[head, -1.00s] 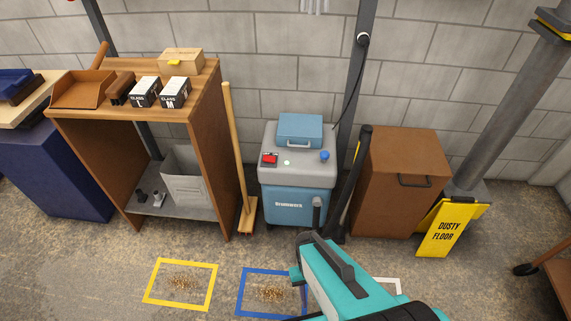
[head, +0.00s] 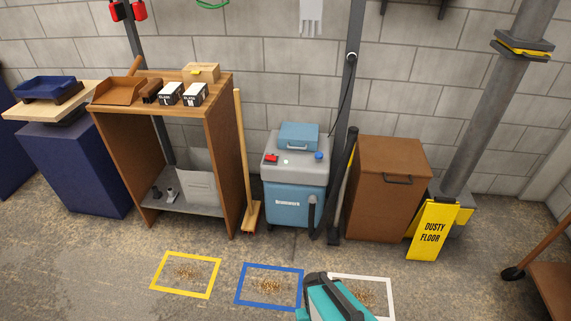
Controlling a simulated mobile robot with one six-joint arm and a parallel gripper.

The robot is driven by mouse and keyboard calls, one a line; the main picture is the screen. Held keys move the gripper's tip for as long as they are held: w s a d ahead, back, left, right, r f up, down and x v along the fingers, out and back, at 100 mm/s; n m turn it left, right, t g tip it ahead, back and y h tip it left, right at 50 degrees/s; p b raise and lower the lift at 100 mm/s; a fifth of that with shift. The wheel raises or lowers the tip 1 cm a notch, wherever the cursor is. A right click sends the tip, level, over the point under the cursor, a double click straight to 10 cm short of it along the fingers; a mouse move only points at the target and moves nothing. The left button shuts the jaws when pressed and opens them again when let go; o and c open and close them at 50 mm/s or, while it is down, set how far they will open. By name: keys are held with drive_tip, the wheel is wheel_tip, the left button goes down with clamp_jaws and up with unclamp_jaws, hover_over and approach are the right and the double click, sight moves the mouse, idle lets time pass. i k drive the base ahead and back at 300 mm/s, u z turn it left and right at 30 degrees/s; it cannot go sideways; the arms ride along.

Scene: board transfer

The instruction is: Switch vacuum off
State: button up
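The vacuum (head: 296,205) is a blue machine with a grey top, standing against the wall in the middle of the head view. On its top I see a red switch (head: 271,158), a small pale lamp (head: 286,161) and a blue knob (head: 319,155). I cannot tell the switch's position at this size. A teal and dark grey part of my arm (head: 335,301) shows at the bottom edge, in front of and apart from the vacuum. My gripper's fingertips cannot be made out.
A wooden shelf (head: 222,150) and a broom (head: 243,150) stand left of the vacuum. A dark hose or pole, a brown bin (head: 390,205) and a yellow "dusty floor" sign (head: 432,232) stand right. Blue (head: 240,286), yellow and white floor frames hold debris in front.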

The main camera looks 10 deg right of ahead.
sight(269, 158)
drive_tip(key=z, duration=0.15)
drive_tip(key=k, duration=0.7)
drive_tip(key=u, duration=0.85)
drive_tip(key=i, duration=1.65)
drive_tip(key=u, duration=0.05)
